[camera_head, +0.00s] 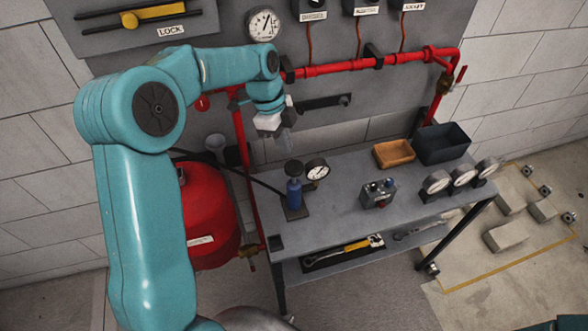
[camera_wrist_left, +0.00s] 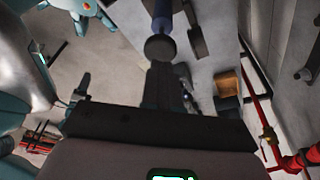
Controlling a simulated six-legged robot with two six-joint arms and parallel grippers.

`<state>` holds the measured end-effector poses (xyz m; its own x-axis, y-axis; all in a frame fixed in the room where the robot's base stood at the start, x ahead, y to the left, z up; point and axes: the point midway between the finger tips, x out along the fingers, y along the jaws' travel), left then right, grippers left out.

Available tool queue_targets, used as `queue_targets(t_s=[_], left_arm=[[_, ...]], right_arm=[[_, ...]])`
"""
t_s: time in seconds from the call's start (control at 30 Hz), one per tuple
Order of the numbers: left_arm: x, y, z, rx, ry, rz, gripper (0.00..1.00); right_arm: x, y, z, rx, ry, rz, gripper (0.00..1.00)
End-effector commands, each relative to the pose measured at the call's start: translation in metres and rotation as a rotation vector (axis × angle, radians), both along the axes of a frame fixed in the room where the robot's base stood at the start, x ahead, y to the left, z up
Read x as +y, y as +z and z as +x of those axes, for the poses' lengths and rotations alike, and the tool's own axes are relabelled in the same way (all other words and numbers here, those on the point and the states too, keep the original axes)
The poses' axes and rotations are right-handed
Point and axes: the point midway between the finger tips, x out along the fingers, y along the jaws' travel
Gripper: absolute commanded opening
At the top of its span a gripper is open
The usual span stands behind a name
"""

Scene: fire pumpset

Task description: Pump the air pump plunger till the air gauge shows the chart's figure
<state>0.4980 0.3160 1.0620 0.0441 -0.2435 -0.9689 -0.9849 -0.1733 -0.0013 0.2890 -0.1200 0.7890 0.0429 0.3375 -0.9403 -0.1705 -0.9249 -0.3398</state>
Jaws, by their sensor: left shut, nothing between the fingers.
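The air pump (camera_head: 294,192) is a blue upright cylinder with a black round plunger knob on top, standing on a small dark base plate on the grey bench. The air gauge (camera_head: 317,170), a white dial with a black rim, is beside it; its reading is too small to tell. In the left wrist view the dark knob (camera_wrist_left: 160,47) shows just beyond my shut fingertips (camera_wrist_left: 160,72). I cannot make out a chart. My right gripper is not seen.
The bench (camera_head: 345,222) also holds an orange tray (camera_head: 393,153), a dark bin (camera_head: 443,143), a small metal box (camera_head: 378,194) and three gauges (camera_head: 462,176). Red pipe (camera_head: 340,67) runs along the wall panel. A red tank (camera_head: 205,220) stands left of the bench.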

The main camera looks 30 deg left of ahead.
Motion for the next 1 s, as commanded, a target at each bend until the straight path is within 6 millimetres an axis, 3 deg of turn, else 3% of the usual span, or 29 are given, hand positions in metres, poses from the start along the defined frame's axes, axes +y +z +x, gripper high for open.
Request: queue_targets(t_s=[0.03, 0.3, 0.77, 1.0], left_arm=[[-0.002, -0.012, 0.0, 0.002, -0.001, 0.0, 0.0], [-0.01, -0.044, 0.002, 0.001, 0.0, 0.0, 0.0], [-0.012, -0.049, 0.002, 0.001, 0.001, 0.0, 0.0], [-0.012, -0.071, 0.002, 0.002, 0.0, 0.0, 0.0]], right_arm=[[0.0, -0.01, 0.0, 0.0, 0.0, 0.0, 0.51], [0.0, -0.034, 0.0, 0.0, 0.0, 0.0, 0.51], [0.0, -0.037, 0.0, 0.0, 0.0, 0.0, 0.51], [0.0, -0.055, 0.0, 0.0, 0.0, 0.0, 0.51]])
